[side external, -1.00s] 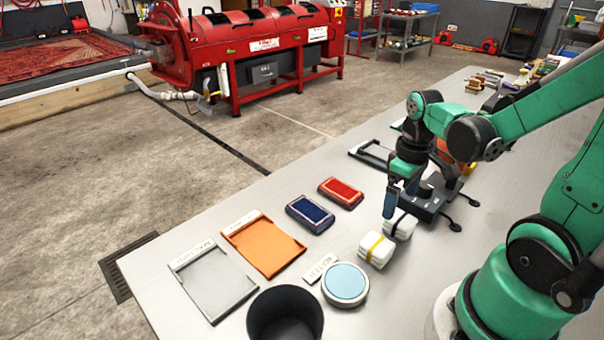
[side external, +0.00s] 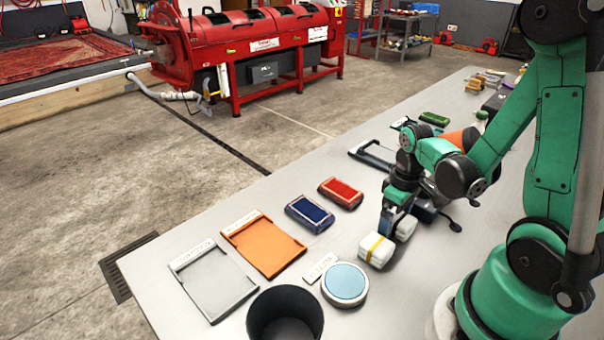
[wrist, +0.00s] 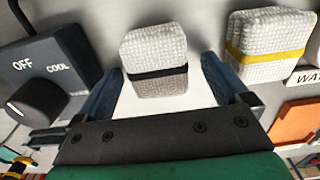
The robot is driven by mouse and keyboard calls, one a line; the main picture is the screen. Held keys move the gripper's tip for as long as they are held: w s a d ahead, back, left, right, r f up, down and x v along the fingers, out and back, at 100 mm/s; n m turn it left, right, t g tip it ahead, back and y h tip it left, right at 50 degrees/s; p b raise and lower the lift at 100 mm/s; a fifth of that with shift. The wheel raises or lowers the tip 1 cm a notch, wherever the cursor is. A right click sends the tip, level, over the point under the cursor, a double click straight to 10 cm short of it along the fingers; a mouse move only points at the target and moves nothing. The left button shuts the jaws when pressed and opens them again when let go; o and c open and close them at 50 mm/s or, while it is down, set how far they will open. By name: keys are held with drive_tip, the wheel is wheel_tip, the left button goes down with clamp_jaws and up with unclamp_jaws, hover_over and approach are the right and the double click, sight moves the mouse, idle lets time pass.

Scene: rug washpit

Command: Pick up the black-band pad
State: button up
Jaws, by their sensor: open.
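The black-band pad (wrist: 155,58) is a white textured block with a black band, lying on the bench. In the wrist view it sits between and just ahead of my gripper's (wrist: 165,90) two blue fingers, which are apart. In the side view my gripper (side external: 393,222) is low at the bench, and the pad (side external: 406,228) shows only in part behind the fingers. The yellow-band pad (side external: 376,250) lies close by, and in the wrist view (wrist: 268,45) it is to the right of the right finger.
A dark box marked OFF and COOL (wrist: 50,72) stands close to the left finger. A round light-blue pad (side external: 345,284), a black bin (side external: 285,316), blue (side external: 310,214) and red (side external: 341,192) pads, and orange (side external: 264,244) and grey (side external: 213,280) trays share the bench.

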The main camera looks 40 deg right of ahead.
drive_tip(key=c, duration=1.3)
drive_tip(key=shift+r, duration=0.1)
drive_tip(key=shift+c, duration=0.2)
wheel_tip(320, 180, up, 20)
